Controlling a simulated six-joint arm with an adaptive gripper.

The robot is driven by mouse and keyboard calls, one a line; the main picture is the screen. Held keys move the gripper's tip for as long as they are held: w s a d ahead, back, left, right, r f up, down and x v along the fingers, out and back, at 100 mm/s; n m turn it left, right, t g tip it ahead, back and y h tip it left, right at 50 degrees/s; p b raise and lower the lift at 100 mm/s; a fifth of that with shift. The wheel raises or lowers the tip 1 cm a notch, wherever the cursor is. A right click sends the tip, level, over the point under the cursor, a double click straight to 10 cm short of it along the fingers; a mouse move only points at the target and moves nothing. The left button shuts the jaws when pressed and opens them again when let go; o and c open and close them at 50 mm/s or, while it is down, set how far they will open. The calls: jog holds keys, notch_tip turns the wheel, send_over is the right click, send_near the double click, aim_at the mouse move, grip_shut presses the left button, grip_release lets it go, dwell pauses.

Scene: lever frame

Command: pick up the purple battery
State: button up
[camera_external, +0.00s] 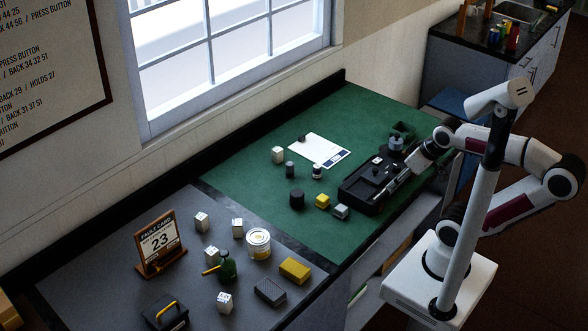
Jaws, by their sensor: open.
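I cannot make out a clearly purple battery. Small upright cylinders stand on the green mat (240,150): a dark grey one (289,169), a dark one with a pale top (317,172) and a wider black one (297,198). My gripper (394,187) is at the end of the white arm, low over the black lever frame (362,186) at the mat's right side. It is open, small and dark against the frame, and its fingertips are hard to separate. It is well to the right of the cylinders.
A white sheet (320,147), a white block (278,155), a yellow block (322,201) and a grey block (341,212) lie on the mat. The grey bench holds a fault card (160,241), tin (258,243), green bottle (227,267) and several dice. The mat's front left is clear.

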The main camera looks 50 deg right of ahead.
jog(key=w+d+r+n+t+h, duration=0.2)
jog(key=w+d+r+n, duration=0.35)
jog(key=w, duration=0.45)
jog(key=w+d+r+n+t+h, duration=0.2)
jog(key=w+d+r+n+t, duration=0.3)
jog(key=w, duration=0.6)
jog(key=w+d+n+t+y, duration=0.1)
jog(key=w+d+n+y, duration=0.2)
jog(key=w+n, duration=1.1)
jog(key=w+a+f+n+g+y, duration=0.1)
jog(key=w+f+n+y, duration=0.7)
jog(key=n, duration=0.4)
jog(key=s+f+n+g+y, duration=0.1)
jog(key=s+f+n+g, duration=0.1)
jog(key=f, duration=0.3)
jog(key=s+f+n+g+y, duration=0.2)
jog(key=s+f+n, duration=0.2)
jog(key=f+n, duration=0.1)
jog(key=s+f+n+g+y, duration=0.2)
jog(key=s+f+n, duration=0.1)
jog(key=f+n, duration=0.1)
jog(key=shift+a+f+n+g, duration=0.3)
jog(key=shift+a+f, duration=0.1)
jog(key=shift+f, duration=0.1)
jog(key=shift+s+f+n, duration=0.25)
jog(key=shift+s+f, duration=0.05)
jog(key=shift+s, duration=0.1)
